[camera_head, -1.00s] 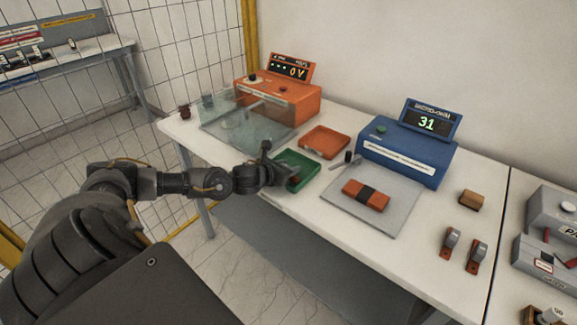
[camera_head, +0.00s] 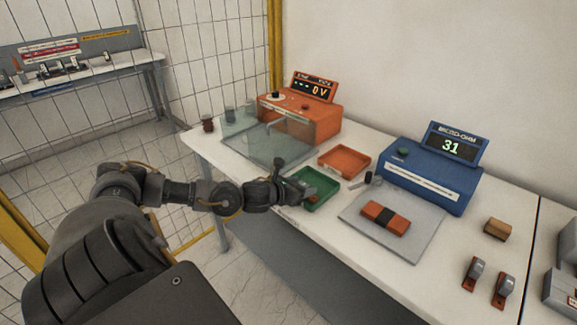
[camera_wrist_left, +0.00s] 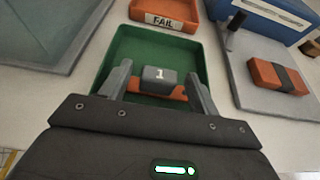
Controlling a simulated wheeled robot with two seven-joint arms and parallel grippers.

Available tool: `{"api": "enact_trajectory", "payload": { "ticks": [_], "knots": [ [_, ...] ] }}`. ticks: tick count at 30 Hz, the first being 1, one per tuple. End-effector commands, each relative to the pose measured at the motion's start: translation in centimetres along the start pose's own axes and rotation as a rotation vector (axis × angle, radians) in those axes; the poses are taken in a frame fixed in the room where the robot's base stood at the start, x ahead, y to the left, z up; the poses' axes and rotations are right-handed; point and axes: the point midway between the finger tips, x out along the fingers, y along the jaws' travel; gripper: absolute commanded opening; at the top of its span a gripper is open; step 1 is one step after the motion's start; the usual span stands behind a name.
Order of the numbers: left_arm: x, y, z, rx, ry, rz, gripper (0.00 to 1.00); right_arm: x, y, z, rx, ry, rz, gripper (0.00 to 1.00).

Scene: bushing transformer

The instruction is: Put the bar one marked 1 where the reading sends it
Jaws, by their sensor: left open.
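The bar marked 1 (camera_wrist_left: 159,77) has a grey block with a white 1 over an orange strip. It lies in the green tray (camera_wrist_left: 188,44), between the fingers of my left gripper (camera_wrist_left: 159,86). The gripper is open, with one finger on each side of the bar; contact is not clear. In the head view my left gripper (camera_head: 300,186) is over the near left part of the green tray (camera_head: 327,205) and partly hides the bar. The blue micro-ohm meter (camera_head: 430,174) reads 31. My right gripper is not in view.
An orange tray (camera_head: 344,151), labelled FAIL in the wrist view (camera_wrist_left: 162,20), stands behind the green one. Another dark-banded orange bar (camera_head: 385,218) lies on a grey plate (camera_head: 419,241). The orange unit (camera_head: 325,124) reads 0 V beside a clear guard (camera_head: 275,150).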

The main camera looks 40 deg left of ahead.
Motion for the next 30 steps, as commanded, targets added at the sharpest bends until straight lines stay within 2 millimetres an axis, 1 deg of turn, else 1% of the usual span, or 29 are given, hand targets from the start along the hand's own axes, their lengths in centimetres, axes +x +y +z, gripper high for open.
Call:
{"api": "enact_trajectory", "payload": {
  "ticks": [1, 6, 9, 12, 18, 30],
  "knots": [
    [-1.1, 0.1, -0.5, 0.006, 0.003, 0.000, 0.61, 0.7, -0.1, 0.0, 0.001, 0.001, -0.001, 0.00],
    [-4.8, 0.1, -0.4, 0.005, 0.002, 0.000, 0.61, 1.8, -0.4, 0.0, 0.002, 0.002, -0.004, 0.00],
    [-6.4, 0.0, -0.4, 0.005, 0.003, -0.001, 0.61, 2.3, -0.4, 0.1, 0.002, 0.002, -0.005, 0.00],
    [-7.5, 0.0, -0.3, 0.004, 0.001, 0.000, 0.61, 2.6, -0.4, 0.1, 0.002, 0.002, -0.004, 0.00],
    [-8.6, 0.0, -0.1, 0.000, 0.000, 0.000, 0.61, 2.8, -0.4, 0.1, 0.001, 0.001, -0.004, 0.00],
    [-8.6, 0.0, 0.0, 0.000, 0.000, 0.000, 0.61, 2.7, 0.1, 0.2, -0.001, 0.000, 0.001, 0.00]
  ]
}}
